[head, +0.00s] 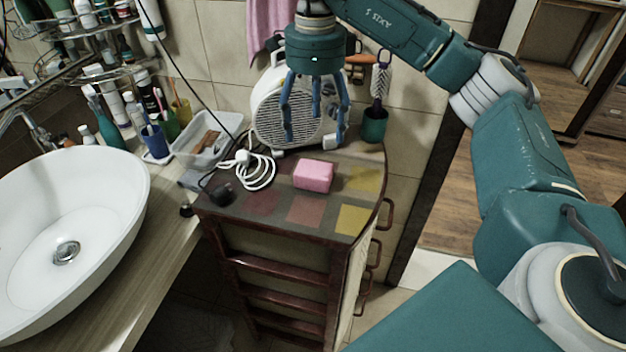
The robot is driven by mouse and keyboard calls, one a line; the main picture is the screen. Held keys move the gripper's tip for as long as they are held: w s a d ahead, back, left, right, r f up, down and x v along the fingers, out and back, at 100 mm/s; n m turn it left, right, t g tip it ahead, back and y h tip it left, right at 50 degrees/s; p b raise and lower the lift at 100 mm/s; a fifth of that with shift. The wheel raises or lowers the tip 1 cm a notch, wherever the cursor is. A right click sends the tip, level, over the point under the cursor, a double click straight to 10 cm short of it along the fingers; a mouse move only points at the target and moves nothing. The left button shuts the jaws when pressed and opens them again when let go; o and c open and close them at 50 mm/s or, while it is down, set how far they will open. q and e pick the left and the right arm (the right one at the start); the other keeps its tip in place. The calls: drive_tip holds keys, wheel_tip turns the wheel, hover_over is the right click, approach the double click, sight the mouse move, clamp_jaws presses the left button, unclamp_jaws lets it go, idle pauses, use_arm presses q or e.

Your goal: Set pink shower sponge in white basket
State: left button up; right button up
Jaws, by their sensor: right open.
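The pink shower sponge (313,175) is a block lying on the patterned top of the small dark cabinet. A white, basket-like tray (222,122) with a brown item inside stands left of the cabinet top, at the back of the counter; I take it as the white basket. My right gripper (317,138) points down with its blue fingers spread, open and empty. In the picture it is above the sponge and in front of the white fan heater, apart from the sponge. My left gripper is not in view.
The white fan heater (268,110) stands at the back of the cabinet, with a coiled white cable (262,172) in front. A brush in a green holder (374,125) is at the back right. Bottles, a cup and a sink (110,200) are on the left.

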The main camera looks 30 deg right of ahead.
drive_tip(key=n, duration=0.2)
hover_over(314, 169)
drive_tip(key=f, duration=0.5)
drive_tip(key=shift+w+d+f+p, duration=0.1)
drive_tip(key=shift+w+d+p, duration=0.05)
drive_tip(key=shift+d+p, duration=0.2)
drive_tip(key=shift+a+f+p, duration=0.2)
drive_tip(key=shift+f+p, duration=0.2)
drive_tip(key=shift+f, duration=0.2)
wheel_tip(314, 169, down, 4)
drive_tip(key=shift+a+r+p, duration=0.1)
drive_tip(key=shift+r+p, duration=0.1)
drive_tip(key=shift+p, duration=0.4)
drive_tip(key=shift+f, duration=0.35)
drive_tip(key=shift+c, duration=0.5)
drive_tip(key=c, duration=0.7)
